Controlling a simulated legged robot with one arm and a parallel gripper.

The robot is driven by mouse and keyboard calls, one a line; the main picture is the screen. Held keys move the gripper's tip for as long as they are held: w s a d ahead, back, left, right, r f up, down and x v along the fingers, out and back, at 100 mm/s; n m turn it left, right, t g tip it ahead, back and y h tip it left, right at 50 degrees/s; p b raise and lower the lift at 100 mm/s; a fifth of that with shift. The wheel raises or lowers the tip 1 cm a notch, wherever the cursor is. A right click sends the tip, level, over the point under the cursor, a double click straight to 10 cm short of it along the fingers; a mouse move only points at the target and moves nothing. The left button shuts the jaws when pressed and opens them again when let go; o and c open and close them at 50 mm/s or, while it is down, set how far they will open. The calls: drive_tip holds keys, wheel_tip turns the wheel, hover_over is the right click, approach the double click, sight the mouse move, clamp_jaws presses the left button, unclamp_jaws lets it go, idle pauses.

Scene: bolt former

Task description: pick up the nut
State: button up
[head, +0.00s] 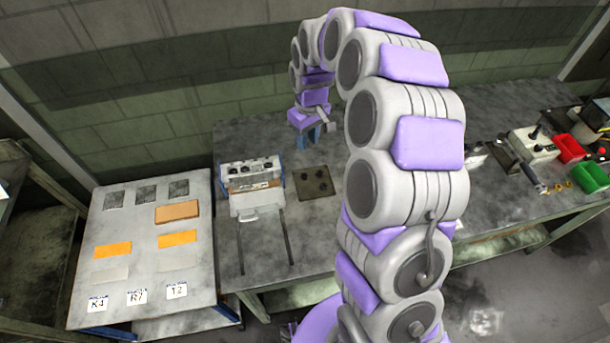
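My gripper (312,137) hangs at the end of my arched arm, above the workbench near its back edge. Its blue fingers point down and look spread apart, with nothing visible between them. A dark square plate (316,183) with several round dark spots lies on the bench below and in front of the gripper; I cannot tell whether any spot is a nut. Several small yellow pieces (558,187) lie at the right of the bench, far from my gripper. They may be nuts but are too small to tell.
A white and grey machine (252,186) stands left of the plate. A side table (143,220) with orange, brown and grey blocks stands at the left. Red (569,148) and green (588,178) bins and a white control box (533,143) are at the right. My arm hides the middle bench.

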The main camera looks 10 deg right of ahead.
drive_tip(key=w+d+f, duration=0.1)
drive_tip(key=w+f, duration=0.2)
drive_tip(key=b, duration=0.1)
hover_over(304, 174)
drive_tip(key=d, duration=0.1)
wheel_tip(304, 174, down, 10)
drive_tip(key=f, duration=0.1)
drive_tip(key=shift+h, duration=0.3)
drive_tip(key=a+f, duration=0.1)
drive_tip(key=f, duration=0.1)
drive_tip(key=a+f, duration=0.1)
drive_tip(key=shift+s+a+f+b, duration=0.15)
drive_tip(key=shift+a+f+b, duration=0.2)
drive_tip(key=shift+a+b, duration=0.05)
drive_tip(key=f, duration=0.1)
drive_tip(key=d+f, duration=0.2)
drive_tip(key=shift+f+b, duration=0.35)
drive_tip(key=shift+b, duration=0.05)
drive_tip(key=shift+d+f, duration=0.2)
drive_tip(key=shift+d, duration=0.1)
drive_tip(key=shift+a, duration=0.45)
drive_tip(key=shift+c, duration=0.4)
drive_tip(key=shift+a, duration=0.45)
drive_tip(key=c, duration=0.3)
drive_tip(key=shift+d, duration=0.2)
clamp_jaws()
drive_tip(key=shift+d, duration=0.35)
